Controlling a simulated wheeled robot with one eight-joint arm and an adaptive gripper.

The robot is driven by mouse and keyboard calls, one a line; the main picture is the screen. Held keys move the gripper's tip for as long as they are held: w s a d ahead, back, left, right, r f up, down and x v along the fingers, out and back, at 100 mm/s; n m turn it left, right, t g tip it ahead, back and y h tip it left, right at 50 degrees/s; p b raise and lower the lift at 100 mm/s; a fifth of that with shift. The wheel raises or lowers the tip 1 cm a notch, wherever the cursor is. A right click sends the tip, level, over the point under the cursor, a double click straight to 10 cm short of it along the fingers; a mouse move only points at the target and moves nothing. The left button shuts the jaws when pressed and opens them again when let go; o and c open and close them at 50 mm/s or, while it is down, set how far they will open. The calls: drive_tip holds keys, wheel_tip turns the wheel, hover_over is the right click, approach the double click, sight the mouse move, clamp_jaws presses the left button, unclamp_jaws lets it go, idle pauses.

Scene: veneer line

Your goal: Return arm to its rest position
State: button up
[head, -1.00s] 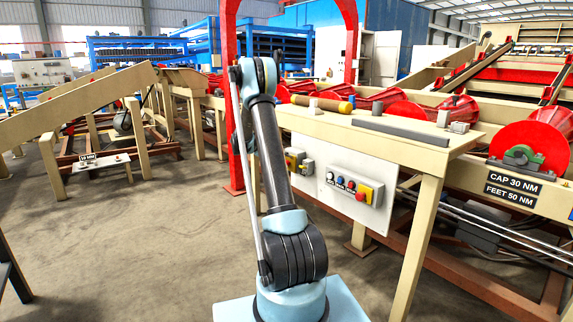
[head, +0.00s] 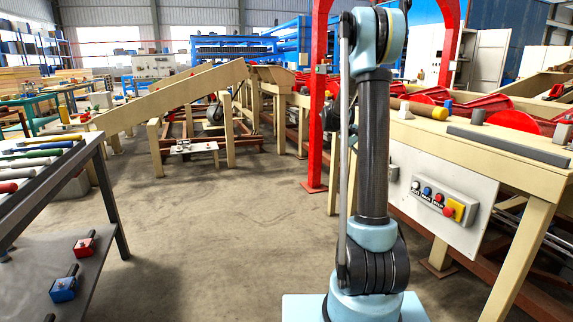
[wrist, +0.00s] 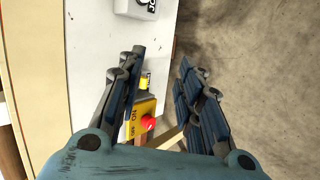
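My arm (head: 374,150) rises nearly upright on the right side of the head view, with its upper joint at the top edge. My gripper (wrist: 160,75) shows only in the wrist view. Its two dark blue-grey fingers stand apart with nothing between them, so it is open and empty. In the wrist view the left finger overlaps a white panel and a yellow box with a red button (wrist: 148,123). I cannot tell if it touches them. Bare concrete floor lies behind the right finger.
A cream bench (head: 480,148) with a control panel (head: 440,200) stands close at the right. A red post (head: 317,130) stands behind my arm. A grey table (head: 75,215) with rollers and small red and blue tools is at the left. Open floor (head: 230,225) lies between.

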drive_tip(key=s+a+r+y, duration=0.2)
drive_tip(key=s+a, duration=0.2)
drive_tip(key=s, duration=0.9)
drive_tip(key=s+a+f+t+y, duration=0.1)
drive_tip(key=s+a+f, duration=0.3)
drive_tip(key=s, duration=0.6)
drive_tip(key=s+a+f+m+y, duration=0.1)
drive_tip(key=s+a+f+y, duration=0.2)
drive_tip(key=s, duration=0.6)
drive_tip(key=s+a+f+t+y, duration=0.1)
drive_tip(key=s+a+f+y, duration=0.2)
drive_tip(key=s, duration=0.7)
wheel_tip(320, 180, down, 2)
drive_tip(key=a, duration=0.3)
drive_tip(key=shift+s+t, duration=0.3)
drive_tip(key=shift+w+f, duration=0.25)
drive_tip(key=shift+w, duration=0.2)
